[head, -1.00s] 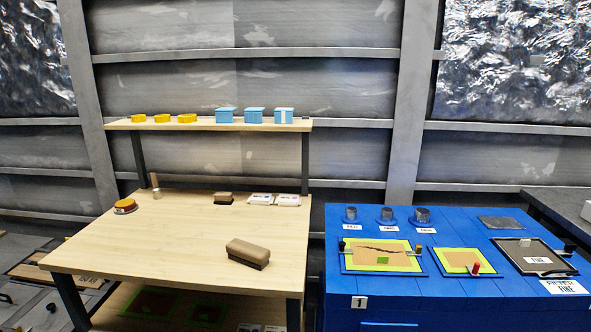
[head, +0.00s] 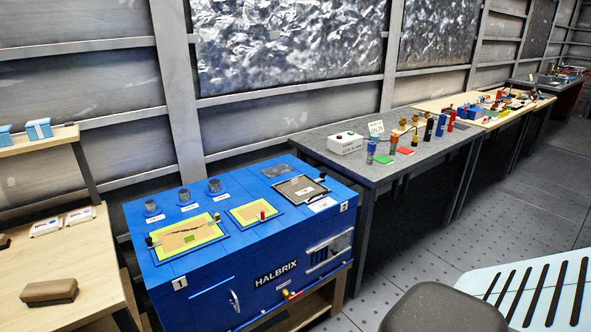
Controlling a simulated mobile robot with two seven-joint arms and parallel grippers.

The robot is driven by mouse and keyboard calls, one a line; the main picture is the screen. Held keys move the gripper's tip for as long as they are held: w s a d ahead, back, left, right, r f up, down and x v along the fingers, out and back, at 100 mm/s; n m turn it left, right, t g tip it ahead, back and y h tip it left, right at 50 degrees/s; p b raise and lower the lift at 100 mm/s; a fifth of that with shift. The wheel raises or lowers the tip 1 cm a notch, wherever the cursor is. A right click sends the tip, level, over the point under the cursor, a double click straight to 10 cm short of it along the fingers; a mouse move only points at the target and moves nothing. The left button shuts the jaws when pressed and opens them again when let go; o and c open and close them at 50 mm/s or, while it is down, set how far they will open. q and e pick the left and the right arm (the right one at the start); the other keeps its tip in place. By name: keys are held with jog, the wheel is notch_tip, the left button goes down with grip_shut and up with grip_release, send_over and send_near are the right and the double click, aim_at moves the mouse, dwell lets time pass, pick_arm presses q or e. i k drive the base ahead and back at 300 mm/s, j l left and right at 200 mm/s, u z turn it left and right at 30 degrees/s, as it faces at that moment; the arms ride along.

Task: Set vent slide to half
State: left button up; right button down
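A blue cabinet (head: 215,285) marked HALBRIX stands left of centre. On the right of its front face is a small grey slotted vent panel (head: 328,250). It is too small to tell where its slide stands. Below the HALBRIX label a thin rail with a small red and yellow piece (head: 290,294) runs along the front. Neither of my grippers is in view.
A wooden bench (head: 80,270) with a brown block (head: 49,291) is at left. A grey table (head: 375,177) with bottles and a white box (head: 347,143) stands behind the cabinet at right. Grey floor (head: 415,255) is open to the right. A pale slotted panel (head: 530,290) fills the lower right corner.

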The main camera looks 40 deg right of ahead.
aim_at(342, 243)
jog(key=z, duration=1.7)
